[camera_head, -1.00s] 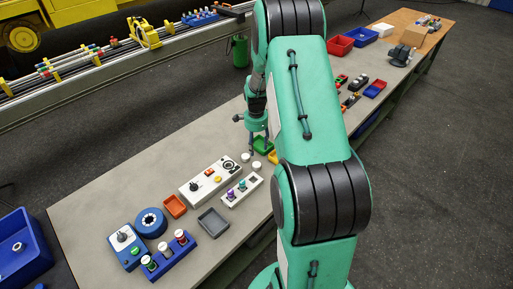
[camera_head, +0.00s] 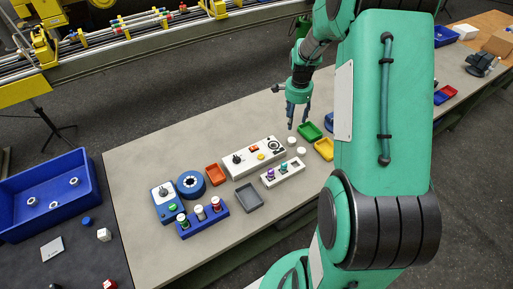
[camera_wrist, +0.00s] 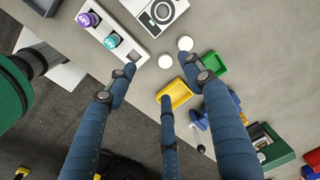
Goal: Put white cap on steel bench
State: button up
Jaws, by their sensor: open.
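Two small round white caps, one (camera_head: 291,141) behind the other (camera_head: 301,152), stand on the grey-topped bench (camera_head: 150,140) beside the white control boxes. In the wrist view the same two caps (camera_wrist: 185,43) (camera_wrist: 165,61) show just beyond my fingers. My gripper (camera_head: 298,118) is open and empty, above the bench and slightly behind the caps in the head view. In the wrist view its three blue fingers (camera_wrist: 160,80) are spread, with the caps between the upper two tips. Nothing in these views clearly tells steel from other bench material.
Green (camera_head: 310,130) and yellow (camera_head: 324,149) trays lie close to the caps. A white panel with purple and teal knobs (camera_head: 283,174) is beside them. A blue crate (camera_head: 45,195) and a small white piece (camera_head: 104,235) are on a dark surface at left. The bench's left part is clear.

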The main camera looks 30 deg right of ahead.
jog(key=s+a+r+n+t, duration=0.1)
jog(key=s+a+r+n, duration=0.25)
jog(key=a+r, duration=0.65)
jog(key=s+a+r+n+t, duration=0.1)
jog(key=s+a+r+n, duration=0.3)
jog(key=a+r, duration=0.6)
jog(key=s+a+r+n+t, duration=0.1)
jog(key=s+a+r+n, duration=0.2)
jog(key=s+a+n, duration=0.2)
jog(key=s+a+r+n+t, duration=0.2)
jog(key=s+a+r+n, duration=0.2)
jog(key=s+a, duration=0.5)
jog(key=s+n, duration=0.1)
jog(key=s, duration=0.3)
jog(key=shift+s+a+r+y, duration=0.15)
jog(key=shift+a+r+y, duration=0.05)
jog(key=shift+a+y, duration=0.15)
jog(key=shift+n, duration=0.25)
notch_tip(320, 180, down, 5)
jog(key=b, duration=0.5)
